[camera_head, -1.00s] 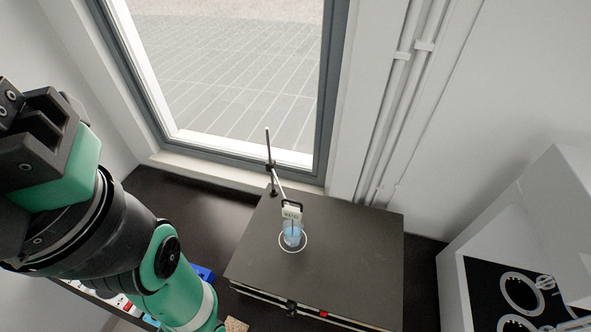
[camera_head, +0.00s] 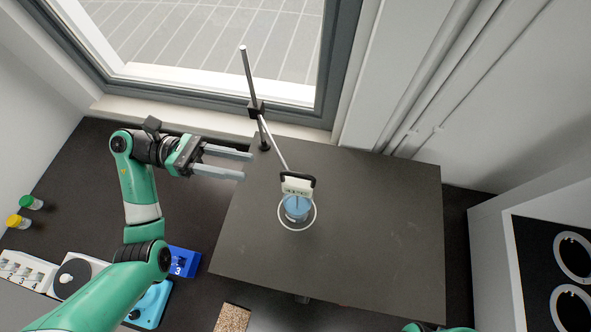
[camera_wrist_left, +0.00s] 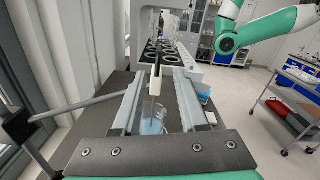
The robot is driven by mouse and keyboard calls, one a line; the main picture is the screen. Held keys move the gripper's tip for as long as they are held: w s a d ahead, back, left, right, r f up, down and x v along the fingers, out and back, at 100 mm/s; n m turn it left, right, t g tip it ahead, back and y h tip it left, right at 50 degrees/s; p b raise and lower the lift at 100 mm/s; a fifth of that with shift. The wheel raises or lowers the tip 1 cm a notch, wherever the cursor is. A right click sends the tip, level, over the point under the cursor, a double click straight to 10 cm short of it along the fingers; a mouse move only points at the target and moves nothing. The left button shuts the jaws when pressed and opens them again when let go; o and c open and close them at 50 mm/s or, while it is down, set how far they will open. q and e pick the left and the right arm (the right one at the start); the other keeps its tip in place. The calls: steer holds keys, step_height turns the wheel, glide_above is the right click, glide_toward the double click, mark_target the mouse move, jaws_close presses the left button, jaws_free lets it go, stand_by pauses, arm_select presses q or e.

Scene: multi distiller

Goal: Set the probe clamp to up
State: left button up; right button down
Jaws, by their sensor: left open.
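The probe clamp is a black block (camera_head: 256,109) on an upright metal stand rod (camera_head: 248,75). A slanting light arm (camera_head: 274,146) runs from it to a white probe head (camera_head: 297,187) with a black handle (camera_head: 300,177). The probe hangs down into a beaker of blue liquid (camera_head: 297,208). My left gripper (camera_head: 247,166) is open and empty, left of the slanting arm, fingers pointing right. In the left wrist view the clamp block (camera_wrist_left: 17,125) is at far left, and the probe (camera_wrist_left: 155,84) and beaker (camera_wrist_left: 152,122) appear between the fingers.
The stand and beaker are on a dark raised platform (camera_head: 370,210), mostly clear. A window (camera_head: 200,45) is behind. At left are a blue block (camera_head: 184,262), a light-blue device (camera_head: 150,304) and two small capped jars (camera_head: 30,202). A white-cased unit (camera_head: 490,240) stands at right.

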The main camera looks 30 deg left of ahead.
mark_target(283, 172)
arm_select(q)
steer(key=p+x, duration=0.1)
steer(key=x, duration=0.4)
steer(key=p+x, duration=0.1)
steer(key=x, duration=0.5)
steer(key=shift+w+d+r+p, duration=0.2)
steer(key=shift+w+p, duration=0.05)
steer(key=shift+p, duration=0.1)
jaws_close()
stand_by(0.8)
